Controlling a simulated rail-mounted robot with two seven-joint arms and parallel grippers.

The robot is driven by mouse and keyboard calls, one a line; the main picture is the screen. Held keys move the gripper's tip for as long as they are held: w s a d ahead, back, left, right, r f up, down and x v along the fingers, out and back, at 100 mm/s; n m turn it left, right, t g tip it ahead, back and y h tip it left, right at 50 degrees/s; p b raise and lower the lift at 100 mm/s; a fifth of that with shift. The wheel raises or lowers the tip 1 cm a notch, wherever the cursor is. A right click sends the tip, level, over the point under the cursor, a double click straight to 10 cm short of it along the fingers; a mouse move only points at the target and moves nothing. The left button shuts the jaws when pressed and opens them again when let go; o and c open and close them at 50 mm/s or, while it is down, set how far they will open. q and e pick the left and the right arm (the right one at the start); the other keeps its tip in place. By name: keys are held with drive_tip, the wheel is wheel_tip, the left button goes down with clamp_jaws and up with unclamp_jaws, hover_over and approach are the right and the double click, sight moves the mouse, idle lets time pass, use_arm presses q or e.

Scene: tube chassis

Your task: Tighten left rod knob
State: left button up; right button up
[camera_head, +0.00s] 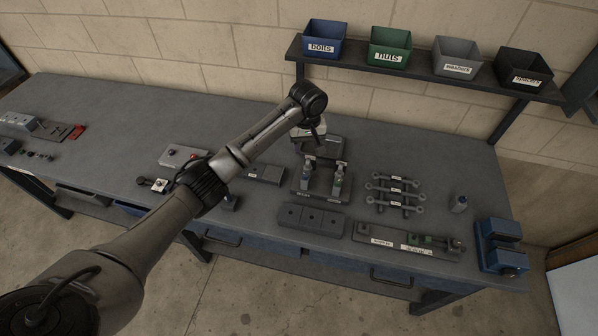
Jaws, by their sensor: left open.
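My left arm reaches in from the lower left, and its wrist hangs over the back middle of the bench. My left gripper (315,136) points down there, small and dark, above a grey fixture (322,152); I see nothing held in it. Just in front, a stand (320,196) carries two upright grey pieces, a left one (308,172) and a right one (338,180), each with a small white label. Several grey rods with ringed ends lie on a rack (396,190) to the right. I cannot make out which part is the left rod knob. My right gripper is not in view.
The grey bench (230,110) has clear room at the back left. A shelf (430,78) above holds labelled bins, including blue (322,40) and green (390,47).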

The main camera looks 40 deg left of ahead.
sight(305, 174)
use_arm(q)
wheel_tip(305, 174, down, 14)
drive_tip(key=shift+r+b, duration=0.2)
drive_tip(key=shift+b, duration=0.3)
drive_tip(key=c, duration=0.9)
drive_tip(key=shift+r+m+p, duration=0.2)
drive_tip(key=shift+m+p, duration=0.4)
drive_tip(key=shift+p, duration=0.25)
drive_tip(key=shift+c, duration=0.2)
drive_tip(key=shift+m+p, duration=1)
drive_tip(key=shift+m, duration=0.1)
drive_tip(key=m+p, duration=0.1)
drive_tip(key=m, duration=0.2)
drive_tip(key=shift+f, duration=0.1)
drive_tip(key=shift+m+p, duration=0.6)
drive_tip(key=shift+m, duration=0.6)
